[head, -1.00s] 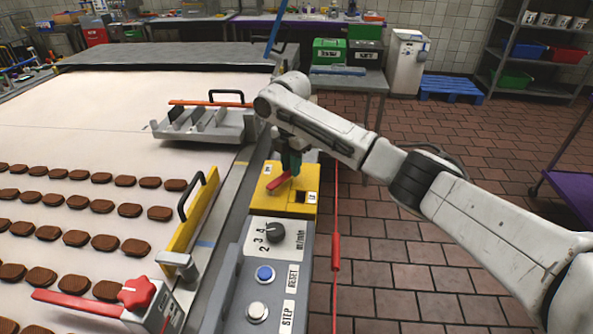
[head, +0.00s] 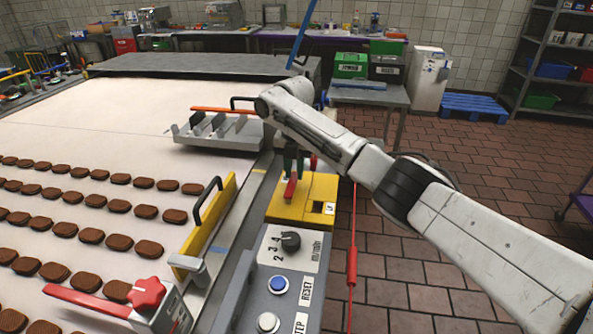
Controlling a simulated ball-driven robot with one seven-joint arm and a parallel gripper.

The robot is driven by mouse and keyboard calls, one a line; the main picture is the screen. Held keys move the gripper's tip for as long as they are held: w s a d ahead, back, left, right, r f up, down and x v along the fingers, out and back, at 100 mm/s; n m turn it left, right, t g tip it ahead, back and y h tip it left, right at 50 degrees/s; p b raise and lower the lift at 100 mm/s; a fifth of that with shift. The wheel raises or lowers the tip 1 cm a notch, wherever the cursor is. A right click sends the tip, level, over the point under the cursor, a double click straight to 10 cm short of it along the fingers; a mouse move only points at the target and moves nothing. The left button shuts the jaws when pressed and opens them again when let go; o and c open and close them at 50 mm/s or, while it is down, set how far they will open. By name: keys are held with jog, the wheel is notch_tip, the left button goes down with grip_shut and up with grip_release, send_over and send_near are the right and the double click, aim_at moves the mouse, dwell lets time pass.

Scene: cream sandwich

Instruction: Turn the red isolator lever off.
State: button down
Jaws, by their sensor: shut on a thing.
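The red isolator lever (head: 290,189) sits on top of the yellow switch box (head: 291,210) at the far end of the grey control panel. Its visible red end points toward me, nearly in line with the panel. My gripper (head: 294,170) reaches down over the box from the right and is shut on the lever. My arm and the gripper's dark fingers hide the lever's rear part. A small pale label shows on the box's right side, too small to read surely.
The grey panel (head: 258,283) carries a black dial (head: 290,241), a blue button (head: 278,285) and a white button (head: 268,322). A conveyor (head: 120,130) with rows of brown biscuits lies left. A red cable (head: 352,265) hangs right, beside open tiled floor.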

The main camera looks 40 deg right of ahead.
aim_at(294, 175)
jog(key=shift+r, duration=0.1)
dwell(0.3)
jog(key=c, duration=1)
grip_release()
jog(key=shift+o, duration=0.2)
notch_tip(294, 175, up, 11)
jog(key=shift+b, duration=0.4)
